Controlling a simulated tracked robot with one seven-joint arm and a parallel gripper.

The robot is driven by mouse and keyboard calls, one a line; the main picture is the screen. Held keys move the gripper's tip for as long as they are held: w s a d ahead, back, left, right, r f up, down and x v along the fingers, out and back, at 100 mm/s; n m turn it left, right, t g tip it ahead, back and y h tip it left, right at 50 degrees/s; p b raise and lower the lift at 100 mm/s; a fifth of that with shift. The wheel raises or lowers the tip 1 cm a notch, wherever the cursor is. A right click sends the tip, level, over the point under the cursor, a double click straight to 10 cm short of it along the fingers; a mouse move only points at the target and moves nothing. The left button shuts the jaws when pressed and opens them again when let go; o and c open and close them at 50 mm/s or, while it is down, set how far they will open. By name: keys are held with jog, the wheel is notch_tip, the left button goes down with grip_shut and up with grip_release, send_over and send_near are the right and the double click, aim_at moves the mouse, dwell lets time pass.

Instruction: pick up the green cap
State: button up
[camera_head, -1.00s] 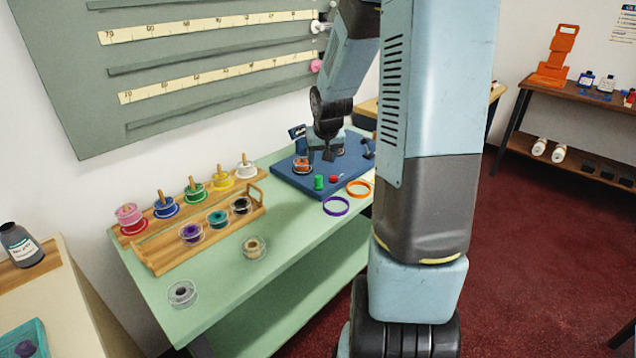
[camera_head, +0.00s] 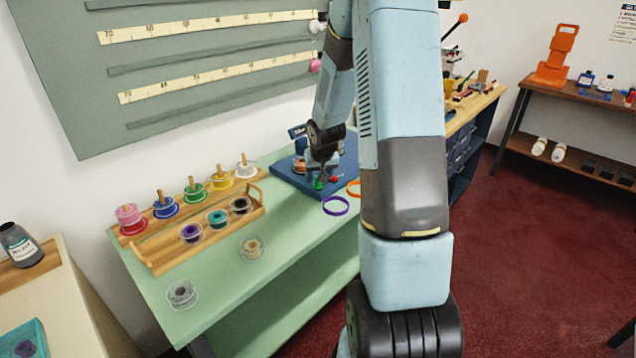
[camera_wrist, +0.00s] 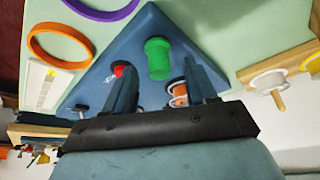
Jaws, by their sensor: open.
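The green cap (camera_head: 318,184) stands on the blue mat (camera_head: 284,177) at the far end of the green counter. In the wrist view the green cap (camera_wrist: 158,56) shows just beyond the fingertips, in line with the gap between them. My gripper (camera_head: 323,178) is open and close over the cap, partly hiding it in the head view. In the wrist view my gripper (camera_wrist: 160,72) has its two dark fingers apart with nothing between them. I cannot tell whether a finger touches the cap.
A red-topped item (camera_wrist: 118,69) and an orange-and-white spool (camera_wrist: 179,93) are close beside the fingers. A purple ring (camera_head: 336,205) and an orange ring (camera_wrist: 60,45) lie near the mat. A wooden spool rack (camera_head: 150,256) stands left on the counter.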

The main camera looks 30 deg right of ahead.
jog(key=shift+x, duration=0.95)
jog(key=shift+c, duration=0.3)
jog(key=c, duration=0.9)
